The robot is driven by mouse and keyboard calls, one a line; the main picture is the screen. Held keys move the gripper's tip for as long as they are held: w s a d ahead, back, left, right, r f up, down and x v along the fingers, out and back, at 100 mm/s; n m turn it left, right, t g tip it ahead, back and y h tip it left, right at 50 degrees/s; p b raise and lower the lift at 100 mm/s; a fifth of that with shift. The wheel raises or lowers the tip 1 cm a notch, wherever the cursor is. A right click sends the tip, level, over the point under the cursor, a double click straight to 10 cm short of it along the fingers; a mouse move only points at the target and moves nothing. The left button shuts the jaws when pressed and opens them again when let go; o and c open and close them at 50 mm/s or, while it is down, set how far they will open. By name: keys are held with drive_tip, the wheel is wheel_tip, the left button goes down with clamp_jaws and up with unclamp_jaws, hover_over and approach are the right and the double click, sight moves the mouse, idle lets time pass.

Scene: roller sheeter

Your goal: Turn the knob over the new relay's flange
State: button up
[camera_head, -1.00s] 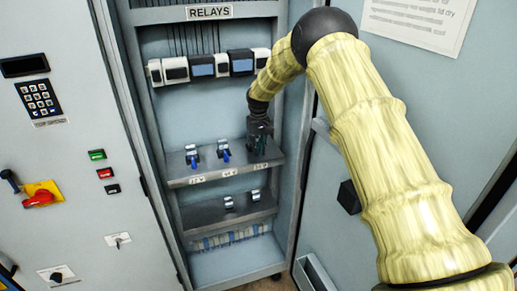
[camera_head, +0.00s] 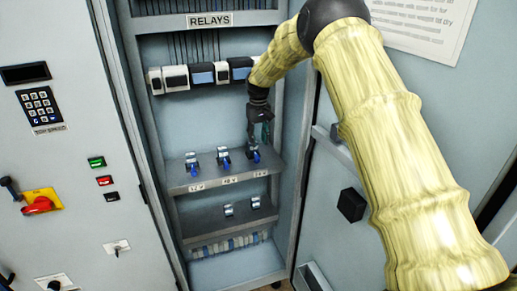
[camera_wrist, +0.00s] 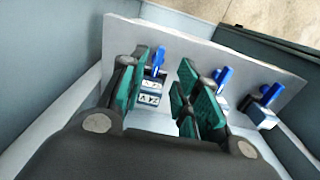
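Three small relays with blue knobs stand in a row on the upper shelf (camera_head: 228,178): a left one (camera_head: 192,161), a middle one (camera_head: 223,155) and a right one (camera_head: 252,153). I cannot tell which is the new one. My gripper (camera_head: 260,135) is above the right relay. In the wrist view my gripper (camera_wrist: 163,95) is open, its green pads apart and empty. One relay (camera_wrist: 152,83) with its blue knob (camera_wrist: 158,60) shows in the gap between the pads, farther off. The two other relays (camera_wrist: 222,87) (camera_wrist: 264,108) lie to the right. Their flanges are too small to make out.
A lower shelf (camera_head: 205,217) holds two small silvery parts. A row of white and dark modules (camera_head: 202,74) hangs above under the RELAYS sign. The cabinet walls close in on both sides. The open door (camera_head: 335,220) is at right.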

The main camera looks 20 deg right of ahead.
drive_tip(key=shift+r, duration=1.9)
